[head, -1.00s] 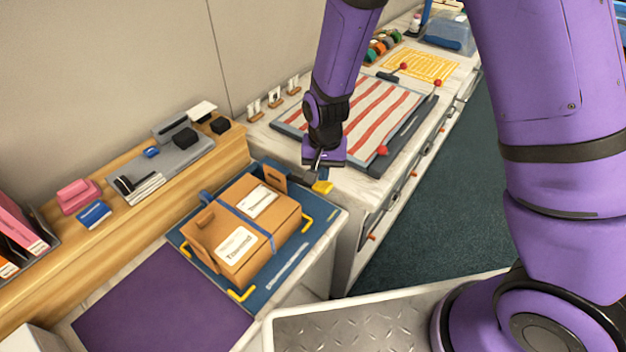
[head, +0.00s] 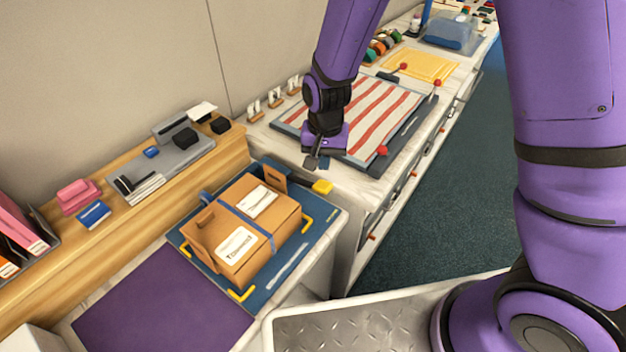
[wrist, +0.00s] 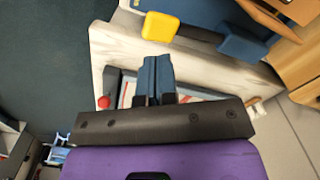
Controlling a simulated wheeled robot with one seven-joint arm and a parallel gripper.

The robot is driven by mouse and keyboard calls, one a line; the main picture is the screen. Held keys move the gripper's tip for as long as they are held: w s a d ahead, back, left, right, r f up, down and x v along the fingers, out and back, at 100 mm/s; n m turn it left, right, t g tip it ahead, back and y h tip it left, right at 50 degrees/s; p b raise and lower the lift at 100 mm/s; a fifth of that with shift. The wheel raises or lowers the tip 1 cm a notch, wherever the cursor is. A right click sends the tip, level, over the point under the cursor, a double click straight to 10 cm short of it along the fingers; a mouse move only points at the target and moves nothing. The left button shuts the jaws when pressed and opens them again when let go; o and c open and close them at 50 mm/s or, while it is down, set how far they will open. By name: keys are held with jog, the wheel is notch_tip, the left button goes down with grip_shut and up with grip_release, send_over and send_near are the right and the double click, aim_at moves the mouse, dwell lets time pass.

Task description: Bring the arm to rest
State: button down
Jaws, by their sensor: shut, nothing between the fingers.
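My purple arm reaches down from the top of the head view. My gripper (head: 318,162) hangs over the counter between the striped board and the cardboard box, pointing down. In the wrist view my gripper (wrist: 157,75) shows its two blue-grey fingers pressed together with nothing between them. The fingers are apart from the box (head: 243,228) and from the yellow block (head: 322,187).
The box, with a blue strap, sits on a blue mat (head: 314,251) with yellow corner marks. A purple mat (head: 160,318) lies in front. A red-striped board (head: 375,122) with red knobs lies behind my gripper. A wooden shelf (head: 60,265) runs along the left wall.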

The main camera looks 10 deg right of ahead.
dwell(0.4)
jog(key=s+d+r+n+t, duration=0.1)
jog(key=s+d+r, duration=0.1)
jog(key=d+r, duration=0.35)
jog(key=s+d+r+t+y, duration=0.1)
jog(key=d+r, duration=0.1)
jog(key=r, duration=0.7)
jog(key=s+d+r+n+t, duration=0.1)
jog(key=s+d+r, duration=0.1)
jog(key=d+r, duration=0.35)
jog(key=s+d+r+t, duration=0.1)
jog(key=s+d+r, duration=0.2)
jog(key=s+r, duration=0.2)
jog(key=s+d+r+n+t+h, duration=0.1)
jog(key=s+d+r, duration=0.2)
jog(key=s+r, duration=0.3)
jog(key=s, duration=0.4)
jog(key=shift+s+d+r, duration=0.25)
jog(key=shift+s+d, duration=0.1)
jog(key=shift+d, duration=0.05)
